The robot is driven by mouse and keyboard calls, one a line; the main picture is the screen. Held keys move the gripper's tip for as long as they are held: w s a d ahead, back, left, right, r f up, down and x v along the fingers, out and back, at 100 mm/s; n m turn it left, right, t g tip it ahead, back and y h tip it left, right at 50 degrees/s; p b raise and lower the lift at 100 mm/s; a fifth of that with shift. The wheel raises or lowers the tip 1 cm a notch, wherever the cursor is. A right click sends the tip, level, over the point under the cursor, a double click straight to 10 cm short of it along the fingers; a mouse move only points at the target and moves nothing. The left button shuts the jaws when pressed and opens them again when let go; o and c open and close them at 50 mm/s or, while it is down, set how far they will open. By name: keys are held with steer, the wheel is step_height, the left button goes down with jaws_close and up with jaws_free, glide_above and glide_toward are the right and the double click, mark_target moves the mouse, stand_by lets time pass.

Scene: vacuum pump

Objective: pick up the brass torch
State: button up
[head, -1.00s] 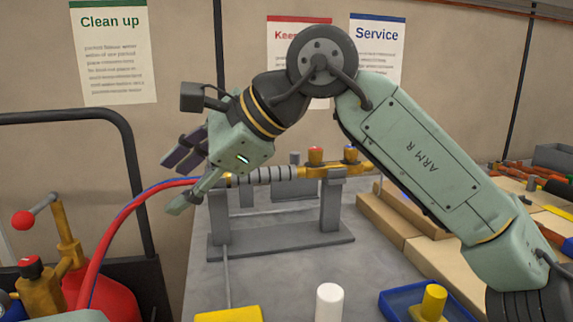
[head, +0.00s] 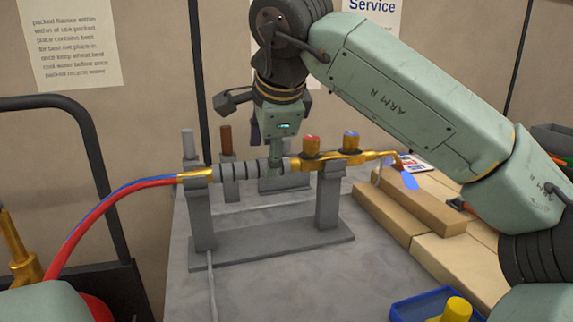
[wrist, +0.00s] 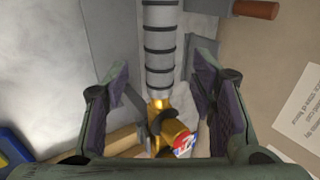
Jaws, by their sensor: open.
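The brass torch (head: 332,158) lies across a grey two-post stand (head: 327,195), with a ribbed grey handle (head: 250,168), red and blue valve knobs, and a small blue flame at its right tip. Red and blue hoses join its left end. My gripper (head: 277,163) points down over the torch at the handle's right part. In the wrist view the ribbed handle (wrist: 160,45) runs down between the open, purple-padded fingers (wrist: 166,95), apart from both. The brass valve part (wrist: 165,122) shows below it. The nozzle is mostly hidden in the wrist view.
Tan bricks (head: 405,200) lie under the flame end at the right. A blue tray (head: 430,303) with a yellow piece (head: 457,309) is at the front right. Grey and brown rods (head: 226,145) stand behind the torch.

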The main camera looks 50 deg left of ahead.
mark_target(265, 163)
steer(key=p+x, duration=0.1)
steer(key=x, duration=0.4)
steer(key=shift+f, duration=0.1)
jaws_close()
stand_by(0.6)
